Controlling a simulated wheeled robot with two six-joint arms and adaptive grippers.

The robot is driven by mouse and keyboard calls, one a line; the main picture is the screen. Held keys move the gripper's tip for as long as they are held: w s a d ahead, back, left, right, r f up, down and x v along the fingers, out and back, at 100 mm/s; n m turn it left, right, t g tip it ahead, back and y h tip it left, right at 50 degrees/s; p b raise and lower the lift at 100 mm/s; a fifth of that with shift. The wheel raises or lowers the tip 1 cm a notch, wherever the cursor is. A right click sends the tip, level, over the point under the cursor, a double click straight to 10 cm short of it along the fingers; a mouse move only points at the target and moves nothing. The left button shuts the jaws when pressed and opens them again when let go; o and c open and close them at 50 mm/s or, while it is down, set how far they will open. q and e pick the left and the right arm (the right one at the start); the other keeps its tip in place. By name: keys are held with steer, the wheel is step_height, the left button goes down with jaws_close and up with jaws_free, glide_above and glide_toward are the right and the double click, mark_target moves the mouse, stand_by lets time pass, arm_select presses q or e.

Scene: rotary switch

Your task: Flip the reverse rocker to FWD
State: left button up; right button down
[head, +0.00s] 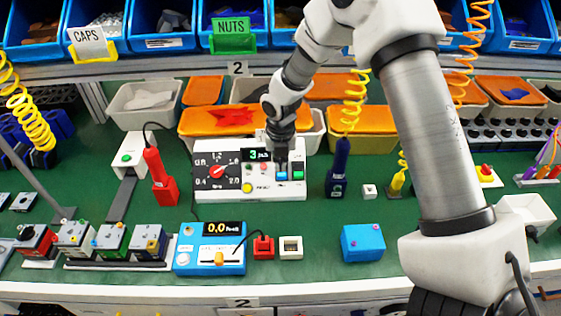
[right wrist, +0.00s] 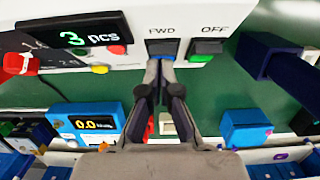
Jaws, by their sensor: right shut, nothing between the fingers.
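The white control box (head: 210,160) stands on the green bench. It carries a black dial with a red knob (head: 217,171), a small display (head: 257,155) reading "3 pcs", a blue rocker (head: 282,176) and a green rocker (head: 298,175) at its right end. My right gripper (head: 282,160) comes down over the right part of the box, shut and empty. In the right wrist view its closed fingertips (right wrist: 160,66) are at the blue rocker (right wrist: 164,48), under the label FWD; contact cannot be told. The green rocker (right wrist: 206,48) sits under OFF. My left gripper is not in view.
A blue meter (head: 209,258) reading 0.0 stands in front of the box. A red tool (head: 161,180) is left of it and a dark blue tool (head: 338,170) right. A blue block (head: 363,243) is front right. Orange-lidded bins (head: 362,119) stand behind.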

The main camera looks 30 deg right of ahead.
steer(key=shift+w+f+p, duration=0.1)
steer(key=shift+w+p, duration=0.15)
steer(key=shift+p, duration=0.2)
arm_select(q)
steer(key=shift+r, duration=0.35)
arm_select(e)
steer(key=shift+d, duration=0.1)
steer(key=shift+s, duration=0.1)
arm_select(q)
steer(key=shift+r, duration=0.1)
arm_select(e)
steer(key=shift+s+a+f, duration=0.2)
steer(key=shift+s+a, duration=0.25)
steer(key=shift+s, duration=0.15)
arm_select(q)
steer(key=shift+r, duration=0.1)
